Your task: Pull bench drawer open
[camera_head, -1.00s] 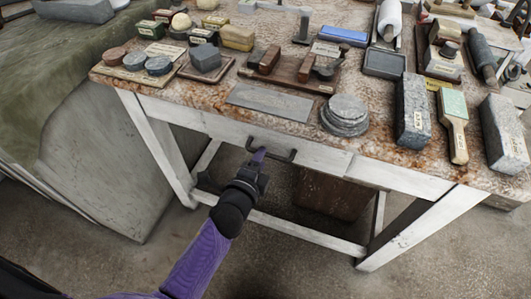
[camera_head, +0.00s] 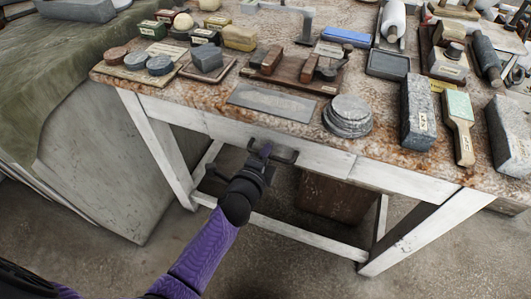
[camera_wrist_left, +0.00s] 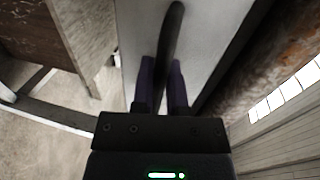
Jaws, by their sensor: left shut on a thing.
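The white wooden bench (camera_head: 410,185) has a drawer (camera_head: 325,159) in its front, below the stained top. The drawer looks flush or nearly flush with the frame. Its dark bar handle (camera_head: 286,156) sticks out toward me. My left gripper (camera_head: 266,153) comes in from below and is shut on the handle. In the left wrist view, the two purple fingers of my left gripper (camera_wrist_left: 163,85) lie on either side of the dark curved handle (camera_wrist_left: 173,32), against the pale drawer front (camera_wrist_left: 139,25). My right gripper is not in view.
A round stack of grey discs (camera_head: 348,117) and a flat metal plate (camera_head: 272,102) lie near the top's front edge. A draped block (camera_head: 100,150) stands at left. The floor in front is clear.

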